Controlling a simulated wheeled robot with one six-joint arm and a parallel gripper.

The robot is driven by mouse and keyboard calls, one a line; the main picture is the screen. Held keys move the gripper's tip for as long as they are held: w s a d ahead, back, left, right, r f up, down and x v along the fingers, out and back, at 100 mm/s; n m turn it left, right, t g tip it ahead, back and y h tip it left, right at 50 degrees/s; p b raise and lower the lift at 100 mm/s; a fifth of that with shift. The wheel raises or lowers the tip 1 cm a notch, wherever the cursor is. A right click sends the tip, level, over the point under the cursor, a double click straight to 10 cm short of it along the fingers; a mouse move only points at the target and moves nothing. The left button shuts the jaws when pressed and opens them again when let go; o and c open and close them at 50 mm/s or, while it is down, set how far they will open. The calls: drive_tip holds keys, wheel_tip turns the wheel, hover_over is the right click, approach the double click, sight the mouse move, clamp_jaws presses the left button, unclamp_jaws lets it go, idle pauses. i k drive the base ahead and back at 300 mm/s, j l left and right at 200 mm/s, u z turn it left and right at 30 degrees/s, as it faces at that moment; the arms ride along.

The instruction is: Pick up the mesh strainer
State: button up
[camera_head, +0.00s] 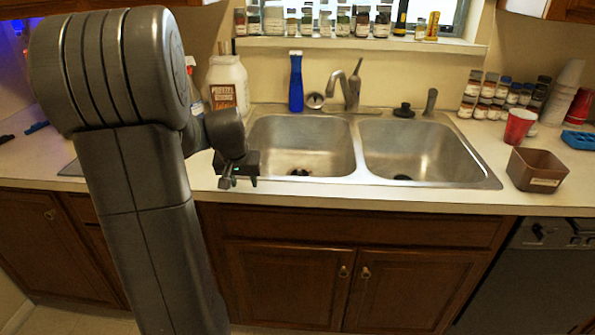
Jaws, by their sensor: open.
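A small round metallic thing (315,100) sits on the back ledge of the sink, left of the faucet. It may be the mesh strainer, but it is too small to tell. My gripper (238,182) is open over the front counter edge, at the left basin's front left corner. It is empty, and it is in front of and left of the round metallic thing, apart from it. My arm hides part of the counter on the left.
The double sink (360,150) is empty. A blue bottle (296,82), the faucet (351,90) and a black stopper-like thing (404,110) stand behind it. A white jug (228,85) is at left. A brown box (537,168), red cup (519,126) and several jars (490,95) stand at right.

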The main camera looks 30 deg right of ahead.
sight(303, 171)
drive_tip(key=i+l+z, duration=0.1)
drive_tip(key=i+z, duration=0.6)
drive_tip(key=i, duration=0.25)
